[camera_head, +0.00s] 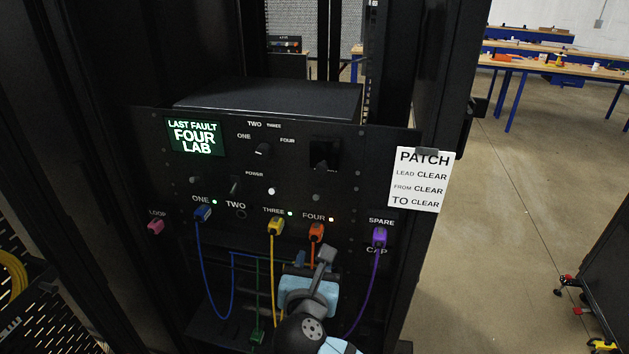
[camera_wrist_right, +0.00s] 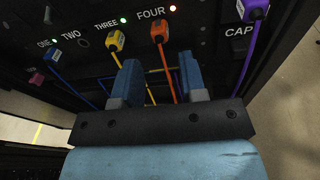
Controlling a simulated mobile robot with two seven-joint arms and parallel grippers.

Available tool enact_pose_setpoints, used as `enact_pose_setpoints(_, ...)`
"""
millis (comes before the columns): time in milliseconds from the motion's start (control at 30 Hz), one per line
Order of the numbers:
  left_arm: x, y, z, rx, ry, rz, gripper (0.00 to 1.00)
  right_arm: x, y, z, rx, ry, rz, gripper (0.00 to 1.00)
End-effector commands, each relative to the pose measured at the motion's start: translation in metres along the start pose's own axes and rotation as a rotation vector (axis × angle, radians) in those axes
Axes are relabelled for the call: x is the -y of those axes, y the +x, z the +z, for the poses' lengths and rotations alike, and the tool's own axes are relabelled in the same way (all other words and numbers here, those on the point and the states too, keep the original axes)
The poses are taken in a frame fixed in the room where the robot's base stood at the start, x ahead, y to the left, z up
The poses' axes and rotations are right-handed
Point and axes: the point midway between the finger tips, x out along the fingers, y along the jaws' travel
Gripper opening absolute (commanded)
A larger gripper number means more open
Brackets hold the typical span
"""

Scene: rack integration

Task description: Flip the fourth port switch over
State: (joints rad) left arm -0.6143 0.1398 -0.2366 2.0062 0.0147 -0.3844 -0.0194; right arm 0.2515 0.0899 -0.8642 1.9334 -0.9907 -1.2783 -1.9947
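The black rack panel (camera_head: 290,175) carries a row of labelled ports. An orange plug (camera_head: 316,232) sits in the port under the FOUR label (camera_head: 314,217), with a red light beside it. That orange plug also shows in the right wrist view (camera_wrist_right: 159,31). A dark toggle (camera_head: 321,166) stands on a black plate above FOUR, and another toggle (camera_head: 235,185) stands above TWO. I cannot tell which is the fourth port's switch. My right gripper (camera_head: 314,256) is open and empty, just below the orange plug. In the right wrist view its fingers (camera_wrist_right: 158,64) are apart, with the orange cable visible between them.
Blue (camera_head: 203,213), yellow (camera_head: 275,227) and purple (camera_head: 379,236) plugs hang cables around my right gripper. A pink plug (camera_head: 155,227) is at the left. The screen (camera_head: 194,138) reads LAST FAULT FOUR LAB. A PATCH note (camera_head: 418,180) hangs at the right.

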Motion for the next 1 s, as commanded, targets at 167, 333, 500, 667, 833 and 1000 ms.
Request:
enact_pose_setpoints(167,0.001,-0.006,-0.006,0.006,0.002,-0.002,0.43,-0.02,0.001,0.039,0.121,-0.239,-0.023,0.39)
enact_pose_setpoints(333,0.001,-0.007,-0.007,0.006,0.003,-0.003,0.43,-0.022,0.014,0.044,0.139,-0.279,-0.031,0.39)
enact_pose_setpoints(500,0.001,-0.009,-0.011,0.006,0.003,-0.003,0.43,-0.021,0.046,0.049,0.137,-0.278,-0.032,0.39)
enact_pose_setpoints(667,0.001,-0.012,-0.014,0.006,0.002,-0.005,0.43,-0.021,0.081,0.054,0.136,-0.277,-0.03,0.39)
enact_pose_setpoints(833,0.002,-0.014,-0.017,0.006,0.002,-0.007,0.43,-0.021,0.112,0.058,0.135,-0.275,-0.03,0.39)
enact_pose_setpoints(1000,0.002,-0.015,-0.018,0.006,0.003,-0.008,0.43,-0.021,0.13,0.059,0.135,-0.274,-0.029,0.39)
